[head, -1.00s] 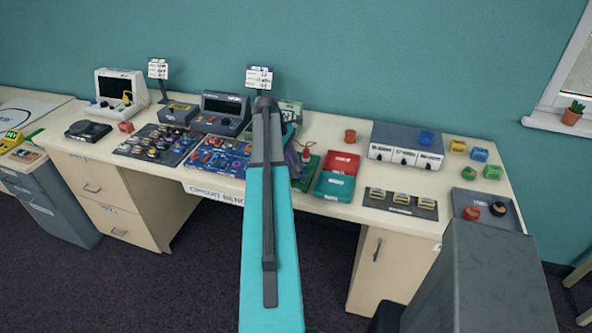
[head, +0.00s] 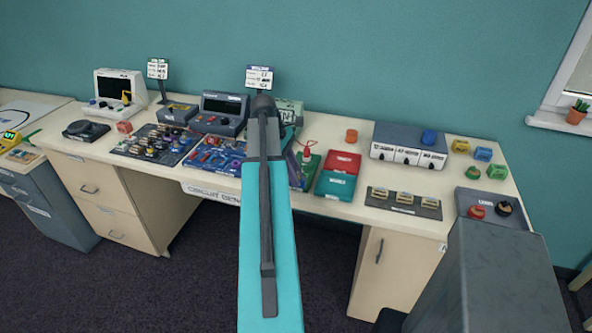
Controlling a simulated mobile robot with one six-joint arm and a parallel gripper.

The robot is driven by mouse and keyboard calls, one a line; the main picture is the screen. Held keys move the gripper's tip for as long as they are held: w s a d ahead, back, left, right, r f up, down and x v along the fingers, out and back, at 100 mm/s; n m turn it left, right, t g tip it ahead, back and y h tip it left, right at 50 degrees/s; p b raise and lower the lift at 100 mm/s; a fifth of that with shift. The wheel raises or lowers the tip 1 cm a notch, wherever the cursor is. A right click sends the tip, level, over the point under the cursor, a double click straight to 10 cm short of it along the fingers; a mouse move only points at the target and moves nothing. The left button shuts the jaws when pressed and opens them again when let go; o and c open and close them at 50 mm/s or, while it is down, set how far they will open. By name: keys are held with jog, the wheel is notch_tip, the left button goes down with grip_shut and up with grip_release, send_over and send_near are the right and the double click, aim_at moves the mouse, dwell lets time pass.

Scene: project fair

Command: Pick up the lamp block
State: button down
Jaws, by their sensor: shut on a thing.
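My teal and grey arm reaches from the bottom centre up over the middle of the bench in the head view. My gripper is hidden behind the arm, so its jaws and anything in them do not show. I cannot pick out the lamp block for certain. Small coloured blocks stand at the bench's right end: a yellow block (head: 460,147), a blue block (head: 483,154) and a green block (head: 497,172). A grey tray (head: 487,195) in front of them holds a red piece (head: 476,212) and a black piece (head: 504,208).
The cream bench (head: 330,217) runs along the teal wall. A parts board (head: 155,145) and a grey instrument (head: 219,113) stand left.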

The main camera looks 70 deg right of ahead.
jog(key=s+a+b, duration=0.1)
jog(key=s+a, duration=0.1)
jog(key=a, duration=0.5)
jog(key=shift+s+a+r+b, duration=0.15)
jog(key=shift+s+r+b, duration=0.1)
jog(key=shift+r+b, duration=0.1)
jog(key=shift+r+p, duration=0.25)
jog(key=shift+p, duration=0.05)
dwell(0.3)
jog(key=shift+r+p, duration=0.35)
jog(key=shift+p, duration=0.05)
jog(key=shift+r+p, duration=0.95)
jog(key=shift+p, duration=0.25)
jog(key=shift+w, duration=0.1)
